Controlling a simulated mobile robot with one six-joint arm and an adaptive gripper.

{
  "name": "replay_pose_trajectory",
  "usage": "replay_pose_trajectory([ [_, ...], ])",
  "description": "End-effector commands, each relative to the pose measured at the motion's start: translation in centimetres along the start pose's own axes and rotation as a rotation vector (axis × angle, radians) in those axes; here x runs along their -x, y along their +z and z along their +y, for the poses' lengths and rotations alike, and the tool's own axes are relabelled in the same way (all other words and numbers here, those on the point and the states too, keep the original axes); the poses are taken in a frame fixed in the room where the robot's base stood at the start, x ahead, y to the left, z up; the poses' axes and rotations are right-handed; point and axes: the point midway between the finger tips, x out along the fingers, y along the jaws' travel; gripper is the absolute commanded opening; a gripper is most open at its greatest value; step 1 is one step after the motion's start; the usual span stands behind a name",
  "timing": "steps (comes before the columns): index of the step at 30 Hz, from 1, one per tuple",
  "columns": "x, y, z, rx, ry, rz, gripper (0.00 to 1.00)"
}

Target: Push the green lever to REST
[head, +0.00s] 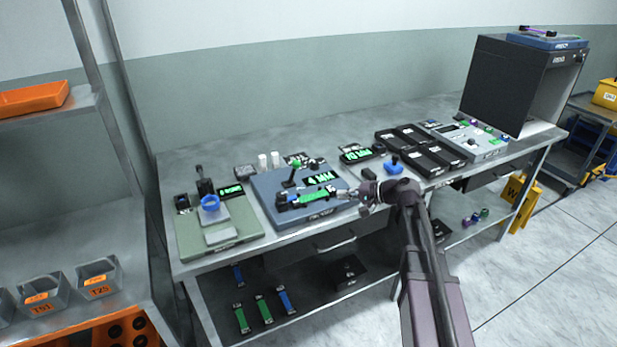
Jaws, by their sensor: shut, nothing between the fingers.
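The green lever (296,164) has a small green knob on a dark stick. It stands toward the back of a blue machine (265,193) on the bench and leans slightly. Any REST marking is too small to read. My gripper (346,194) is shut and empty at the machine's right side, near the right end of a green webbing strip (315,197). It is to the right of and in front of the lever, apart from it. Whether the fingertips touch the strip or machine cannot be told.
A lit green display (319,178) sits on the machine right of the lever. White cylinders (268,160) stand behind it. A green-grey station with a blue ring (209,203) is left. A blue knob (394,166) and black trays (420,150) are right. The air above the machine is clear.

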Motion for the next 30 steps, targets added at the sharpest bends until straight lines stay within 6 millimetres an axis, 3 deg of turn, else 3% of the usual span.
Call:
replay_pose_trajectory([
  [6,-1.4,-3.1,0.5,-0.062,-0.167,0.030,0.00],
  [16,-1.9,-7.2,0.1,-0.156,-0.395,0.069,0.00],
  [30,-1.5,-8.7,-0.3,-0.196,-0.486,0.083,0.00],
])
